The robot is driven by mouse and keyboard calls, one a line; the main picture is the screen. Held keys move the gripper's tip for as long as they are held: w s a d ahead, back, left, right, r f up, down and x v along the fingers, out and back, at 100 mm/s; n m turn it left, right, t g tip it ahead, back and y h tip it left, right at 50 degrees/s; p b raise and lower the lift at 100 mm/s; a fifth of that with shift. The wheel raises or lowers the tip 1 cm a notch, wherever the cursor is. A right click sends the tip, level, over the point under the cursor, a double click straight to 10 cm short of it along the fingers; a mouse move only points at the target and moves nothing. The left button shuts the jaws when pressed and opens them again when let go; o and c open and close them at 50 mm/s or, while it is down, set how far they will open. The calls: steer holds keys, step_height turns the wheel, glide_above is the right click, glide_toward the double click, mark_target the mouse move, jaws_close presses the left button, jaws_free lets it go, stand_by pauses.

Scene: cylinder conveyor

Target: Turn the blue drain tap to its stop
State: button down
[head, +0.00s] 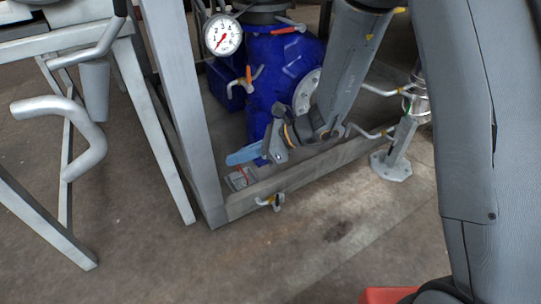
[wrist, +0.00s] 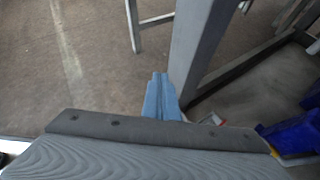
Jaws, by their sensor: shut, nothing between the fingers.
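My gripper (head: 232,158) has light blue fingers, which lie together and point left, close to the grey frame post in the head view. The shut fingers also show in the wrist view (wrist: 159,80), with nothing held between them. I cannot make out a blue-handled drain tap in either view; it may be hidden behind my gripper or arm. A small tap (head: 271,201) with a yellowish part sits on the low frame rail, below and right of the fingertips. Whether it is the drain tap I cannot tell.
A dark blue vessel (head: 262,95) stands behind the grey frame (head: 205,170), with a dial gauge (head: 222,35) above it. An orange-handled tap (head: 248,76) is on its front. A label plate (head: 241,178) lies beneath my fingers. The floor in front is clear.

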steer(key=w+d+f+m+t+h+b, duration=0.1)
steer(key=w+d+f+m+t, duration=0.3)
steer(key=w+d+f+m, duration=0.4)
steer(key=w+d+f+m+t+h, duration=0.1)
steer(key=w+d+f+m+t, duration=0.45)
steer(key=f, duration=0.45)
steer(key=shift+g, duration=0.75)
steer(key=b+x, duration=0.2)
steer(key=x, duration=0.3)
steer(key=b+x, duration=0.2)
steer(key=x, duration=0.3)
steer(key=shift+w+d+b, duration=0.15)
steer(key=shift+w+b, duration=0.2)
steer(key=shift+w+d+r+b, duration=0.25)
steer(key=shift+w+r+b, duration=0.2)
steer(key=shift+r, duration=0.4)
steer(key=shift+w+d+r+b, duration=0.2)
steer(key=shift+w+r+b, duration=0.15)
steer(key=shift+w+r, duration=0.35)
steer(key=shift+d+r, duration=0.2)
steer(key=shift+r, duration=0.05)
